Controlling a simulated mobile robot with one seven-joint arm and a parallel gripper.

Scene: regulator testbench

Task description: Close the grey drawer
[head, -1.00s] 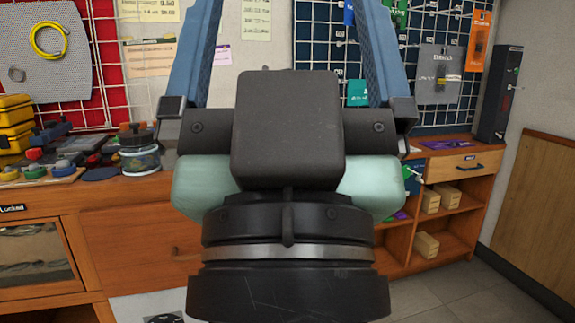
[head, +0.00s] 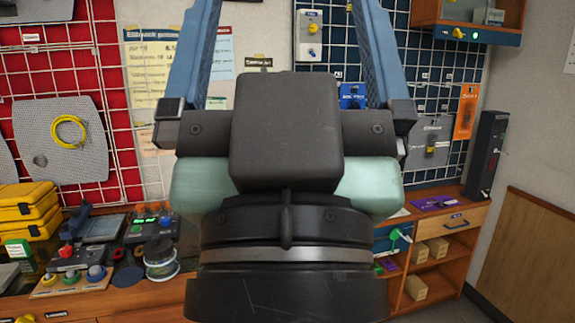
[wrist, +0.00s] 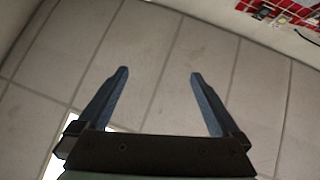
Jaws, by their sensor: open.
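I cannot make out a grey drawer in either view. A pale wood drawer front (head: 460,221) with a dark handle is at the right end of the wooden bench, and it looks flush. My gripper fills the middle of the head view, its two blue fingers running up past the top edge. In the wrist view my gripper (wrist: 159,73) is open, with nothing between the fingers, facing what looks like a panelled ceiling. My gripper and wrist hide the middle of the bench.
The bench top holds yellow cases (head: 28,215), a glass jar (head: 160,258) and a board of coloured knobs (head: 72,279) at left. Wooden blocks (head: 415,288) lie on shelves below the pale drawer. A cabinet (head: 470,18) hangs at upper right. Floor shows at lower right.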

